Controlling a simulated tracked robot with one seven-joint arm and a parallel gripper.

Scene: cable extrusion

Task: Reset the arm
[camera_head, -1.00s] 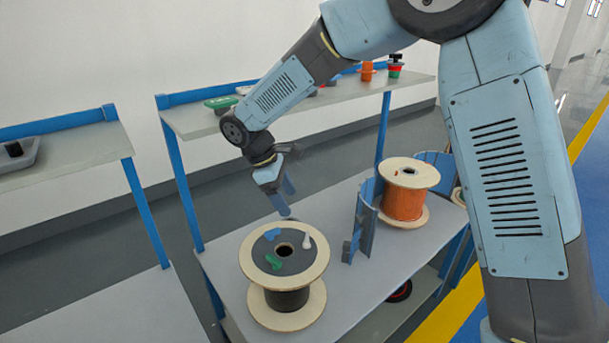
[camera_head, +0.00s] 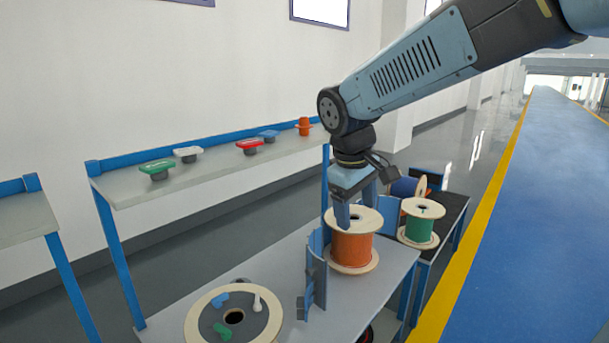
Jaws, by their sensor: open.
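My gripper (camera_head: 358,218) hangs from my arm, pointing down, with its blue fingers apart and nothing seen between them. In this view it overlaps the orange cable spool (camera_head: 352,249); I cannot tell its exact height above the spool or whether they touch. My arm reaches in from the upper right, and its upper part runs out of the picture.
A dark spool (camera_head: 203,318) with blue, green and white pieces on top stands on the table (camera_head: 168,325). A blue curved holder (camera_head: 316,270) stands beside the orange spool. A green spool (camera_head: 420,226) is behind. The shelf (camera_head: 215,167) carries several small coloured parts.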

